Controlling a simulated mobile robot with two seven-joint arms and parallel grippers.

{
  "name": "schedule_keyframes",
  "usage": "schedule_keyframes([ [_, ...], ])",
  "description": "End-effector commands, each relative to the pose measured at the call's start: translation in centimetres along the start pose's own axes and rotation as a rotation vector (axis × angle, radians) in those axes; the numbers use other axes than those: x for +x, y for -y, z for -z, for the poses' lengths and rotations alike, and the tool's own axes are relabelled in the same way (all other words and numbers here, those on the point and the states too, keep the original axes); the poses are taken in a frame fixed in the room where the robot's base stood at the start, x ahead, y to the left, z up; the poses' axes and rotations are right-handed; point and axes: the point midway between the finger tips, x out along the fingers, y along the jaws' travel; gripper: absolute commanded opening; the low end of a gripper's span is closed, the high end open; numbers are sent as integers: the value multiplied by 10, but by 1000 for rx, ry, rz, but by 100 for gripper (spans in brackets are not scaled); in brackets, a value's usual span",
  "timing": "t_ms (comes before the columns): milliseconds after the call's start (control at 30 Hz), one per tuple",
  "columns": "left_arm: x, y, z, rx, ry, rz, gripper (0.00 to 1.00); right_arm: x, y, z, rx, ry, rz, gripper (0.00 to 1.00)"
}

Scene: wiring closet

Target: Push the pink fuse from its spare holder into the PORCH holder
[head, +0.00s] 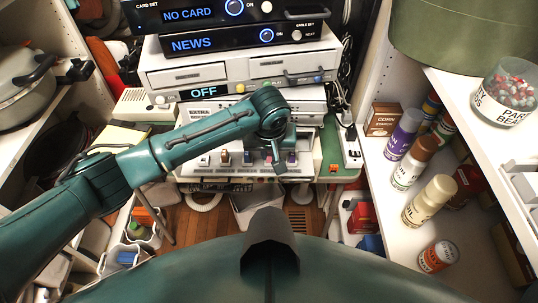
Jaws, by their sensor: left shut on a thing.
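A white fuse panel (190,169) lies low at the back, under the stacked devices, with several small coloured fuses in a row along it. My left gripper (279,168) points down over the right part of this row. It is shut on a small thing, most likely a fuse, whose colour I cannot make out. The gripper and forearm cover part of the panel. I cannot pick out the pink fuse for sure, nor read which holder is PORCH. My right gripper is not in view.
Stacked devices (240,68) showing NEWS and OFF stand behind my left arm. A power strip (350,148) is just right of the panel. Shelves with a pot (25,90) at left and spice jars (430,200) at right close in both sides. Wooden floor shows below.

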Motion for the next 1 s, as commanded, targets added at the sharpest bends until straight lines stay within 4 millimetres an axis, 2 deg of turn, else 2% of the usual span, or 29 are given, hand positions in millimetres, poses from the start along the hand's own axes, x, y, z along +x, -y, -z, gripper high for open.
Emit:
schedule_keyframes([
  [467, -11, -1, 3, 0, -2, -2, 0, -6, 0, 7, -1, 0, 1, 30],
  [1000, -41, -1, 11, 1, -3, -3, 0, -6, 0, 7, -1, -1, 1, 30],
])
